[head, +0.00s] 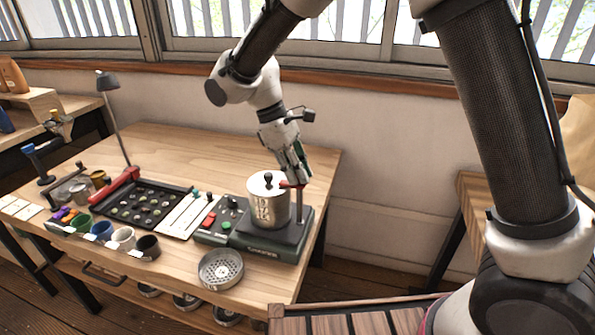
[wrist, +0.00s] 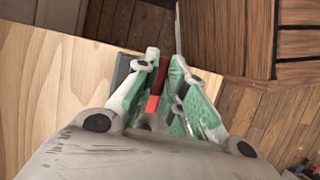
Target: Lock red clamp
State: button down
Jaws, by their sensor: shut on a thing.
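The red clamp (head: 290,185) is a small red lever at the right side of the rim of a metal canister (head: 268,207). The canister has a lid with a black knob and stands upright on a dark green machine base (head: 262,243). My gripper (head: 300,178) reaches down from above right of the canister, its fingers at the clamp. In the wrist view, the red clamp (wrist: 153,103) lies between the green-padded fingers of my gripper (wrist: 164,66), which are shut on it. The fingers hide part of the clamp, and the canister is mostly hidden there.
A control box (head: 221,222) with red and green buttons adjoins the base on the left. A perforated round tray (head: 221,269) sits in front. Further left are a black sample tray (head: 140,207), small cups and a lamp (head: 109,82). The back of the wooden table is clear.

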jog(key=c, duration=1.5)
grip_release()
jog(key=v, duration=1.2)
